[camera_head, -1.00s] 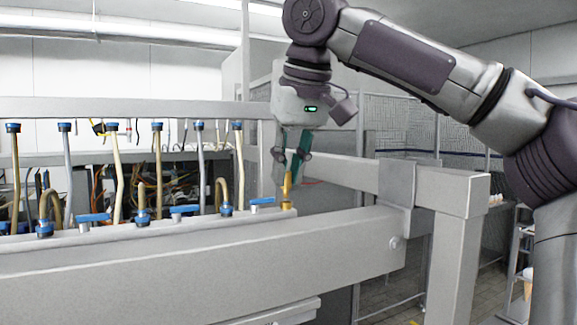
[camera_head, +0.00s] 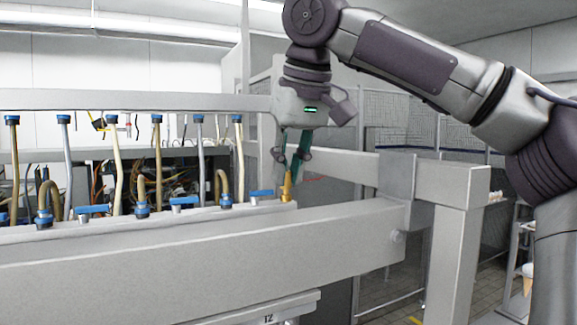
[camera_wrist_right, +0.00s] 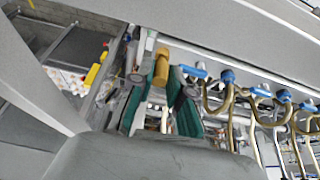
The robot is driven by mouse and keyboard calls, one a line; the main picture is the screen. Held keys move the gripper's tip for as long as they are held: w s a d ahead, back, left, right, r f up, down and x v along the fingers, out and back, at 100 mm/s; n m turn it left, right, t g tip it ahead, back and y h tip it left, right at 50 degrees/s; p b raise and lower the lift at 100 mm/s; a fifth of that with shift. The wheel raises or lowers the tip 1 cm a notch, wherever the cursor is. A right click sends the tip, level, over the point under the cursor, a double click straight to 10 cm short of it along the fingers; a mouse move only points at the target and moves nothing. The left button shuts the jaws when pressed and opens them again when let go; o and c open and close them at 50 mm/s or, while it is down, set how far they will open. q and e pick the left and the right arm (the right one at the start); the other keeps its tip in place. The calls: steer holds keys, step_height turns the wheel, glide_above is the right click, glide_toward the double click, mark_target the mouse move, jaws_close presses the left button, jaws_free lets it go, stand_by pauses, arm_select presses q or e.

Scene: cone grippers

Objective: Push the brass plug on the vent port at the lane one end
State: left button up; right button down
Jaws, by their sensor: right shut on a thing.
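My right gripper (camera_head: 293,168) points down at the right end of the grey rail (camera_head: 150,242). Its teal fingers are shut on the brass plug (camera_head: 287,190). The plug stands upright at the rail's end, with its lower end at the rail top. The vent port under it is hidden. In the right wrist view the brass plug (camera_wrist_right: 162,68) shows between the fingertips of my right gripper (camera_wrist_right: 160,85). My left gripper is not in view.
A blue-handled valve (camera_head: 262,193) sits just left of the plug. More blue valves and tan hoses (camera_head: 220,188) line the rail. A grey post (camera_head: 452,250) and crossbar (camera_head: 425,175) stand at the right. A grey beam (camera_head: 130,107) runs behind.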

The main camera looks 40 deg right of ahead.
steer(key=shift+f, duration=0.25)
stand_by(0.4)
steer(key=c, duration=0.7)
jaws_free()
steer(key=shift+r+p, duration=0.6)
steer(key=shift+r, duration=1.9)
